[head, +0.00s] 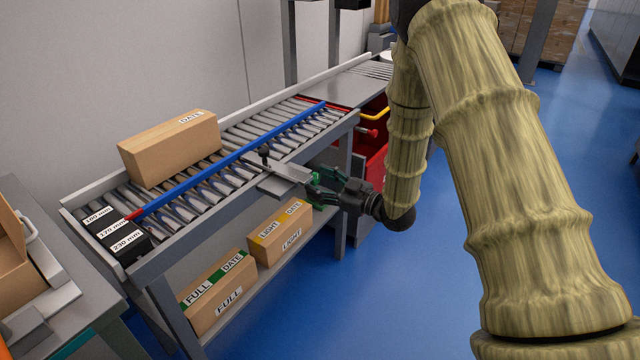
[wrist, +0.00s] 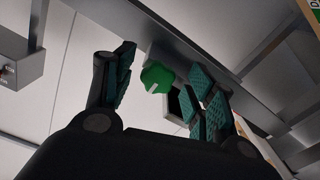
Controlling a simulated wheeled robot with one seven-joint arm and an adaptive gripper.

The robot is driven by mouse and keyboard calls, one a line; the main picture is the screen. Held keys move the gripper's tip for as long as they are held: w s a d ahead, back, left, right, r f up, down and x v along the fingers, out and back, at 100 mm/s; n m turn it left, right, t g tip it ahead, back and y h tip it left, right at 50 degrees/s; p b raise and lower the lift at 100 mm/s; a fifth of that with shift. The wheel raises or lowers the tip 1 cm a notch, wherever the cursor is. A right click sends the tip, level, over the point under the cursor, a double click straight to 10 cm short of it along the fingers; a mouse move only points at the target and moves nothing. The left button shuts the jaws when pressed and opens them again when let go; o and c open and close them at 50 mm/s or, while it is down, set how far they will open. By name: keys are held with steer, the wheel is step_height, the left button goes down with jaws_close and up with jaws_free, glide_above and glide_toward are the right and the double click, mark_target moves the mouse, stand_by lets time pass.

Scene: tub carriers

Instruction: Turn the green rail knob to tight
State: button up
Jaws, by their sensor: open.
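The green rail knob (wrist: 157,77) shows in the wrist view, lobed, with a small white mark on its lower edge. It sits by a grey metal beam. My gripper (wrist: 161,68) is open, with one finger to the left of the knob and the other to its right; I cannot tell whether either touches it. In the head view my gripper (head: 326,186) is at the front side of the roller conveyor (head: 190,245), beside a grey bracket (head: 285,172). The blue rail (head: 240,155) runs along the rollers above; the knob cannot be made out surely there.
A carton (head: 165,155) stands on the rollers behind the rail. Width labels (head: 112,233) are at the near end. Cartons marked FULL (head: 220,295) and LIGHT (head: 280,235) sit on the lower shelf. A red bin (head: 377,160) is beyond my gripper.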

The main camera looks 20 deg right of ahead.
steer(key=v, duration=1.2)
steer(key=shift+f, duration=0.1)
steer(key=s+a+f+m+g+h, duration=0.15)
steer(key=s+f, duration=0.25)
steer(key=f, duration=0.4)
steer(key=s+a+f+m+g+h, duration=0.1)
steer(key=s+f+m+g+h, duration=0.15)
steer(key=f, duration=0.55)
steer(key=s+a+f+m+g+h, duration=0.1)
steer(key=s+a+f+m+h, duration=0.2)
steer(key=f, duration=0.5)
steer(key=s+f+m+g+h, duration=0.1)
steer(key=s+f+g, duration=0.1)
steer(key=s+f, duration=0.3)
steer(key=s+f+m+g+h, duration=0.1)
steer(key=s+f+g+h, duration=0.15)
steer(key=s, duration=0.55)
steer(key=s+a+f+m+g, duration=0.1)
steer(key=s+f+g, duration=0.1)
steer(key=s, duration=0.5)
steer(key=s+a+f+m+g, duration=0.1)
steer(key=s+a+f+g, duration=0.15)
steer(key=s, duration=0.55)
step_height(320, 180, up, 15)
steer(key=p, duration=1.5)
steer(key=shift+s+d+r+p, duration=0.2)
steer(key=shift+s+d+p, duration=0.1)
steer(key=shift+s, duration=0.05)
